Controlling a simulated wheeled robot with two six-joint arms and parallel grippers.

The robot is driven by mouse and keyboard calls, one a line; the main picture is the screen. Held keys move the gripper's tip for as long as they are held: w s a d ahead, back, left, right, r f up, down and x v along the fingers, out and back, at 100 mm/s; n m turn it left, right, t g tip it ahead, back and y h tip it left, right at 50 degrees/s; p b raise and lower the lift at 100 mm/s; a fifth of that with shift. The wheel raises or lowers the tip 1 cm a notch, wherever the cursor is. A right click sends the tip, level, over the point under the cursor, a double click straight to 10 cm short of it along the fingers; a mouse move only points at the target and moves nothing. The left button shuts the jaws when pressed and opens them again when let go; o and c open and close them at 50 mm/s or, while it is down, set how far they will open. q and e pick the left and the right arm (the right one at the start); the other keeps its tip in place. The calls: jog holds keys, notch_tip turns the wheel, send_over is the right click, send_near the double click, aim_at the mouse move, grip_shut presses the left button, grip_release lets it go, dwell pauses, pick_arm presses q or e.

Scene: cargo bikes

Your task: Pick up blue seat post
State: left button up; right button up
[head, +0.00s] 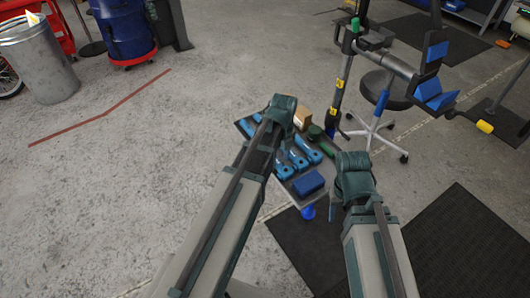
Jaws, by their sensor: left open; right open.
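Several long blue parts lie side by side on a small dark tray table in the middle of the head view; one of them (299,159) is beside my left arm. I cannot tell which of them is the blue seat post. My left arm crosses in front of the table and hides part of it. Its gripper is hidden behind the arm. My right arm ends at the table's right side. The dark part below its joint looks like my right gripper (334,205), open and empty, right of the blue parts; its fingertips are not clear.
A blue box (308,184) sits at the table's near end, and a cardboard box (301,119) at its far end. A repair stand (346,65) and a black stool (388,90) stand behind, to the right. Dark mats (465,240) lie at right. Open floor (90,200) is at left.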

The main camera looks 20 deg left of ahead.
aim_at(280, 164)
pick_arm(q)
notch_tip(280, 164, down, 4)
jog(key=b, duration=0.2)
jog(key=shift+d+r+b, duration=0.1)
jog(key=shift+r+b, duration=0.1)
jog(key=shift+b, duration=0.15)
jog(key=shift+r, duration=0.1)
grip_shut()
